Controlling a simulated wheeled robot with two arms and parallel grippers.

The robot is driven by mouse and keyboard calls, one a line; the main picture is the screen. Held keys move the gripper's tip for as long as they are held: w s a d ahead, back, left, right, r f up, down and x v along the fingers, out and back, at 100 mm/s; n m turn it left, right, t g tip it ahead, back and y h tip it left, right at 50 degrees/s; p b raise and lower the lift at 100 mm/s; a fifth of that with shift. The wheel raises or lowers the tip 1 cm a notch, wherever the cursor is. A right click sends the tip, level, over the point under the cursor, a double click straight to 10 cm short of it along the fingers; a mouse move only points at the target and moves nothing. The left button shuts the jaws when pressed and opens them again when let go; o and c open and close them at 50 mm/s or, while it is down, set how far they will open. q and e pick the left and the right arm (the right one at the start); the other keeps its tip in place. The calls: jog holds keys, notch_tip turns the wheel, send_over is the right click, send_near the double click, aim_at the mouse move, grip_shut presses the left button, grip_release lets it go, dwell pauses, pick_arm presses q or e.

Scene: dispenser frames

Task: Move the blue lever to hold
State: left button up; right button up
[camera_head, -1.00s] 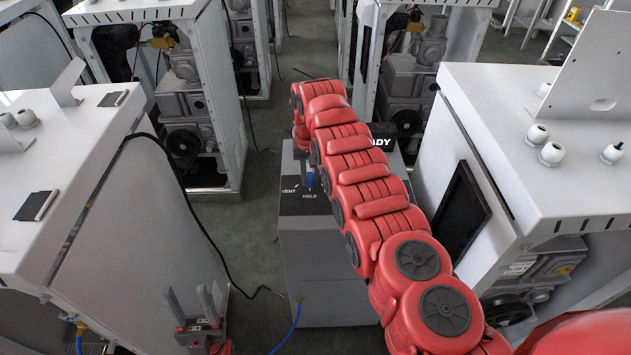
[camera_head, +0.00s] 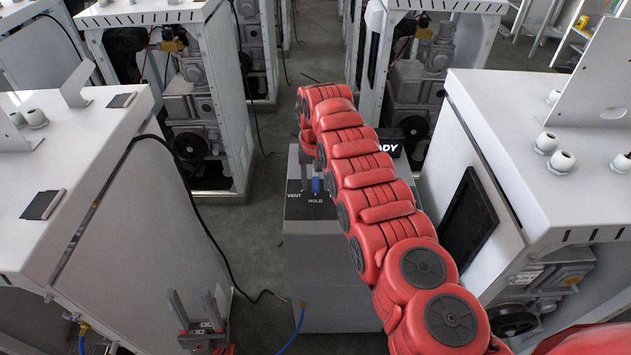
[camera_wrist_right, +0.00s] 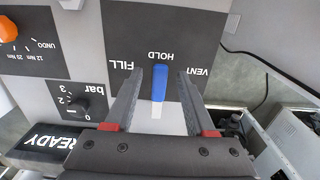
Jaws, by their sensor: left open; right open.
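The blue lever (camera_wrist_right: 159,83) lies between the two dark fingers of my right gripper (camera_wrist_right: 160,73) in the right wrist view, with a gap on each side. That gripper is open. The lever lines up with the word HOLD; FILL is on its left and VENT on its right in this upside-down view. In the head view the blue lever (camera_head: 316,186) shows just above the HOLD label, beside a finger of my right gripper; the FILL side is hidden behind my red arm. My left gripper (camera_head: 192,300) is open and empty at the lower left, away from the panel.
The lever's panel is on top of a grey dispenser cabinet (camera_head: 330,270). The wrist view shows a bar dial (camera_wrist_right: 82,103), an orange knob (camera_wrist_right: 8,29) and a READY sign (camera_wrist_right: 48,141). White cabinets (camera_head: 70,170) stand on both sides, with a black cable (camera_head: 200,222) at left.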

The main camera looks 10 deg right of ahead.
aim_at(315, 187)
jog(key=shift+r, duration=0.1)
notch_tip(315, 187, up, 6)
jog(key=shift+f, duration=0.25)
notch_tip(315, 187, up, 12)
jog(key=p, duration=1.1)
jog(key=shift+f, duration=0.2)
